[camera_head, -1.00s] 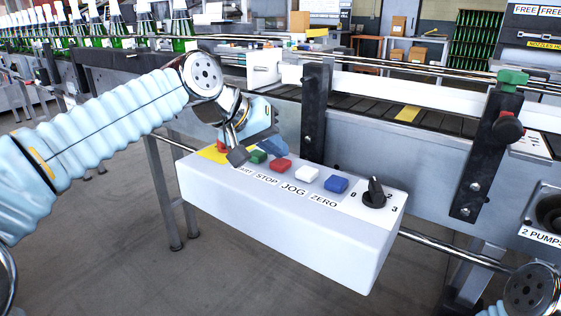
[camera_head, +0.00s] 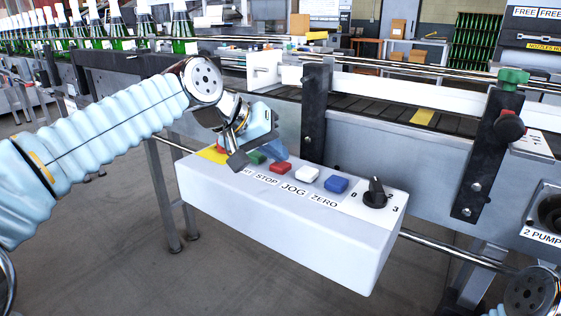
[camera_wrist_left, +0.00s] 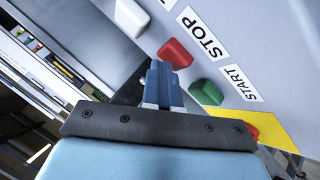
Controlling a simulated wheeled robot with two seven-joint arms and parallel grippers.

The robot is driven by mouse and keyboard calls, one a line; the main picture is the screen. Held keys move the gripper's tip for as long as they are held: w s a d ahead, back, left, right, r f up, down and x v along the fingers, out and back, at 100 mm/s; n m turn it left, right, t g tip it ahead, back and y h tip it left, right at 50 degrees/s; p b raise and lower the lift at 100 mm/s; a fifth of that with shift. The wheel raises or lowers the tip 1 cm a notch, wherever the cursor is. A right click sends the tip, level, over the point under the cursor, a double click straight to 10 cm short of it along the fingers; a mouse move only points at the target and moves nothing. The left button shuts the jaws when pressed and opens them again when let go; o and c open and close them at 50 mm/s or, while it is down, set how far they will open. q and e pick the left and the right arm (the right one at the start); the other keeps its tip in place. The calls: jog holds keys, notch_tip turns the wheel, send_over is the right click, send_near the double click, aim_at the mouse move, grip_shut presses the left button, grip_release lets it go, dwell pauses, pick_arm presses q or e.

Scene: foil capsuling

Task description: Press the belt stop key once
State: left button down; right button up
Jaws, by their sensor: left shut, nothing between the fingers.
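The control box carries a row of keys. The red stop key (camera_head: 280,168) sits above the STOP label, between the green start key (camera_head: 258,157) and the white key (camera_head: 307,176). My left gripper (camera_head: 275,149) is shut and empty, its tips just behind and above the red key in the head view. In the left wrist view the shut fingertips (camera_wrist_left: 161,75) appear close beside the red key (camera_wrist_left: 175,53), with the green key (camera_wrist_left: 207,92) to their right. I cannot tell whether the tips touch the red key. My right gripper is out of view.
The white control box (camera_head: 285,222) also has a blue key (camera_head: 336,184) and a black rotary knob (camera_head: 375,192). A dark upright bracket (camera_head: 316,112) stands close behind the keys. The conveyor belt (camera_head: 378,111) runs behind, with green bottles (camera_head: 181,28) at the back left.

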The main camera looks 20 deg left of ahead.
aim_at(276, 165)
pick_arm(q)
jog(key=shift+r+p, duration=0.9)
notch_tip(276, 165, up, 3)
jog(key=shift+f+p, duration=0.15)
jog(key=shift+p, duration=1.05)
jog(key=shift+r+p, duration=0.75)
jog(key=shift+r, duration=0.45)
